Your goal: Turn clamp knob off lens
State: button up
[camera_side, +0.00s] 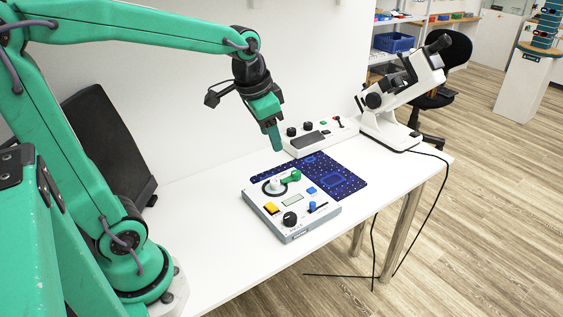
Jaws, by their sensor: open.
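A white lensmeter-like instrument (393,110) with a tilted tube and black knobs (374,101) stands at the back right of the table. A grey panel box (312,228) lies nearer, with a white round knob in a dark ring (274,185), a green lever (291,177) and a black knob (290,218). I cannot tell which knob is the clamp knob, and no lens can be made out. My gripper (276,147) is open, pointing down above the table behind the panel box. It is apart from the box and the instrument, and nothing shows between its fingers.
A dark blue patterned mat (346,180) lies beside the panel box. A white control box (334,138) with black knobs stands behind it. A black cable hangs off the right table edge. The white table (217,225) is clear left of the panel box.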

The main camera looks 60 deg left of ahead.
jog(key=w+a+f+m+g, duration=0.1)
jog(key=w+a+f+g, duration=0.2)
jog(key=w, duration=0.4)
jog(key=m, duration=0.2)
send_over(296, 172)
notch_tip(296, 172, down, 10)
jog(key=shift+f, duration=0.1)
jog(key=shift+f, duration=0.1)
jog(key=shift+f, duration=3.75)
jog(key=c, duration=1)
